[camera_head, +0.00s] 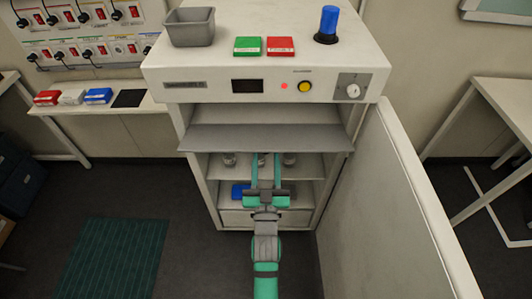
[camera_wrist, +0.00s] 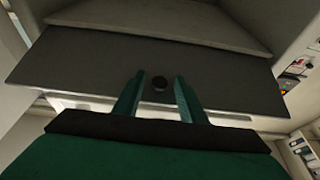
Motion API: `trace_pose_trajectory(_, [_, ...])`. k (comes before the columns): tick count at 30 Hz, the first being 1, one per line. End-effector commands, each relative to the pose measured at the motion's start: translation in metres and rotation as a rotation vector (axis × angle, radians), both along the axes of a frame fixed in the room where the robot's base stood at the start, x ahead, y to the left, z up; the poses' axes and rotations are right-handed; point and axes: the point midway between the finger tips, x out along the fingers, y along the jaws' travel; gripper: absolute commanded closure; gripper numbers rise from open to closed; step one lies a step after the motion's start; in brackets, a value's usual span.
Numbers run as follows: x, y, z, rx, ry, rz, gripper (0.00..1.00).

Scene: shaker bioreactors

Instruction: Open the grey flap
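The grey flap (camera_head: 265,138) spans the cabinet's upper opening, under the control panel. It tilts outward, its lower edge nearer to me.
A white cabinet door (camera_head: 415,205) stands swung open on the right. Shelves below the flap hold several small vessels and a blue item (camera_head: 240,191). On top are a grey bin (camera_head: 190,28), green and red blocks and a blue cylinder (camera_head: 328,22).

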Motion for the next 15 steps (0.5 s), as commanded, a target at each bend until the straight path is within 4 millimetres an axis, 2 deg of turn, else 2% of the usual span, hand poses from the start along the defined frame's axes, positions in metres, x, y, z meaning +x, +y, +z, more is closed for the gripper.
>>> trace_pose_trajectory(15, [-0.014, 0.0, -0.028, 0.0, -0.001, 0.0, 0.62])
